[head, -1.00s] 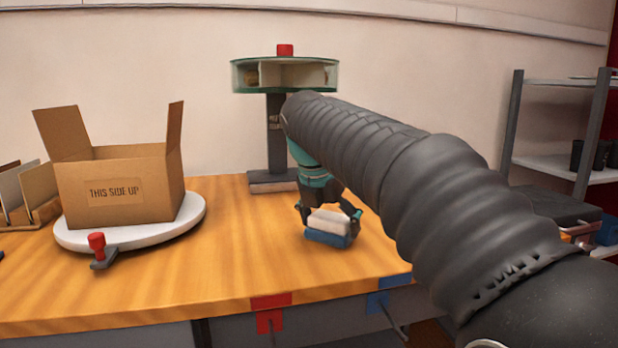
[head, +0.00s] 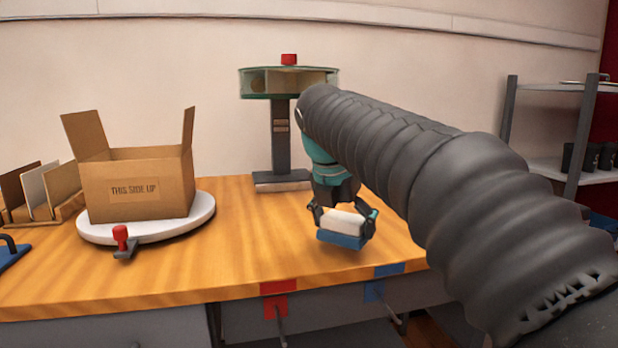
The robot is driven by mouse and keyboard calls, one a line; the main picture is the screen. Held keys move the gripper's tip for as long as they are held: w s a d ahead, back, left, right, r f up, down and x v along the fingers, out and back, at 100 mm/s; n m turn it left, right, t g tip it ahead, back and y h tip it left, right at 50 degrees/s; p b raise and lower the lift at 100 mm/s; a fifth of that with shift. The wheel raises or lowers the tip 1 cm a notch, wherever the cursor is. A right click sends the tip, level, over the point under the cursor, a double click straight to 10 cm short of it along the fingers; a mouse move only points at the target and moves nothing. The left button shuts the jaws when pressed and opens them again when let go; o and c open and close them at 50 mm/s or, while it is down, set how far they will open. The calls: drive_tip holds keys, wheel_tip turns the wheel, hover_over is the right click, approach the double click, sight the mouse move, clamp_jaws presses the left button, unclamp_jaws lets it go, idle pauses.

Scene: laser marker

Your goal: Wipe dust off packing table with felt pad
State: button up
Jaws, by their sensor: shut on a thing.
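The felt pad (head: 341,240) is a blue block with a white upper part. My gripper (head: 343,220) is shut on its white part, one finger on each side, pointing down. The pad is at the right part of the wooden packing table (head: 190,272), near the front edge. I cannot tell whether its underside touches the table or hangs just above it. No distinct dust shows on the table top. My dark ribbed arm hides the table's right end.
An open cardboard box (head: 140,185) stands on a white turntable (head: 200,212) with a red-knobbed clamp (head: 121,238). A carousel on a post (head: 281,135) stands at the back. Panels in a rack (head: 45,190) are at left. The table's middle is clear. Shelves (head: 560,170) stand right.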

drive_tip(key=shift+d+r, duration=0.1)
drive_tip(key=shift+r, duration=2.85)
